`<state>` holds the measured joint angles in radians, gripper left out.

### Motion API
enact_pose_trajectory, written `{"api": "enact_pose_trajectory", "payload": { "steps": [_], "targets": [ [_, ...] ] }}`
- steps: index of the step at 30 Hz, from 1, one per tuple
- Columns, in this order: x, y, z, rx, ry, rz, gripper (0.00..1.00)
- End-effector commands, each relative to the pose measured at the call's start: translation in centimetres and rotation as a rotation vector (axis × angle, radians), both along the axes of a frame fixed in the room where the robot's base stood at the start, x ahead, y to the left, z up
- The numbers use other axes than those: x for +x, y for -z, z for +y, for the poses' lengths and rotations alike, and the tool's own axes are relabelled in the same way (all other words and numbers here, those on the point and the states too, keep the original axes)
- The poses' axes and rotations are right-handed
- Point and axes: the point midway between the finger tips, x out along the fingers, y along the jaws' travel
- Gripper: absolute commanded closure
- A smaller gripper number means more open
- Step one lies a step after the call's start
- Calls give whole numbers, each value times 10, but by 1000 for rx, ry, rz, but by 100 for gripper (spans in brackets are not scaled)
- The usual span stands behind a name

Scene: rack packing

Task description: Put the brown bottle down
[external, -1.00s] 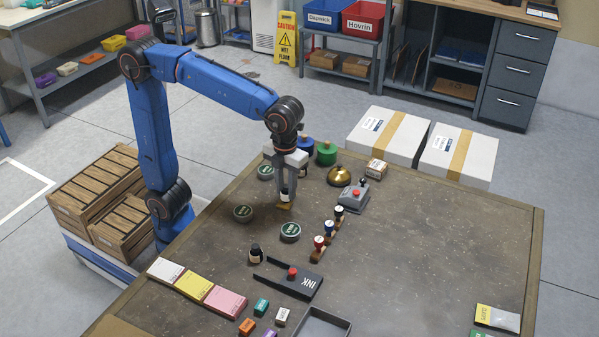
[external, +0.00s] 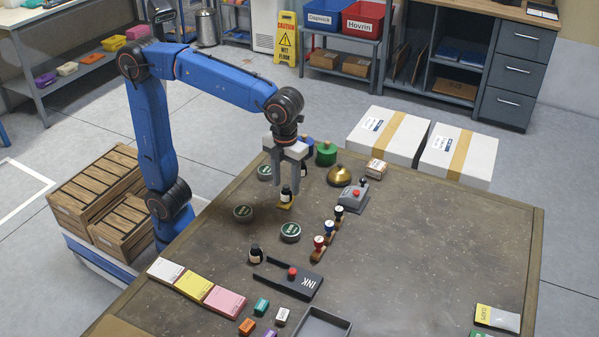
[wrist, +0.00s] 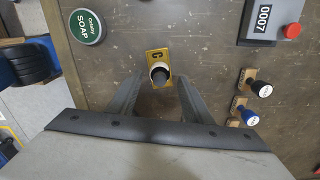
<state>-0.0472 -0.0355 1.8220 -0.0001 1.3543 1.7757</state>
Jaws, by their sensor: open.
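The brown bottle (external: 286,195) is small and dark with a black cap and a pale label. It stands upright on a small yellow plate (external: 285,206) on the table. In the wrist view the bottle (wrist: 160,73) shows from above, and the yellow plate (wrist: 156,56) bears a letter C. My gripper (external: 286,188) points down over the bottle. In the wrist view its fingers (wrist: 156,80) are spread on either side of the bottle with gaps. The gripper is open and holds nothing.
Round tins (external: 290,232) stand around the plate. The table's right side is largely clear.

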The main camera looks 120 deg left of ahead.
Motion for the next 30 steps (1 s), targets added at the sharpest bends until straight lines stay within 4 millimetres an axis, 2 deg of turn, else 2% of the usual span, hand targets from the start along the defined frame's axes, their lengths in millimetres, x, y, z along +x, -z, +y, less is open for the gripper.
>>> {"api": "enact_pose_trajectory", "payload": {
  "steps": [3,9,15,25,28,30],
  "targets": [
    [0,-25,0,1,0,-3,54],
    [1,-62,0,1,0,-3,54],
    [0,-86,0,0,0,0,54],
    [-5,-94,-1,0,-22,-6,54],
    [-21,-91,-2,0,-97,-24,54],
    [-38,-86,-4,-2,-184,-45,54]
  ]
}}
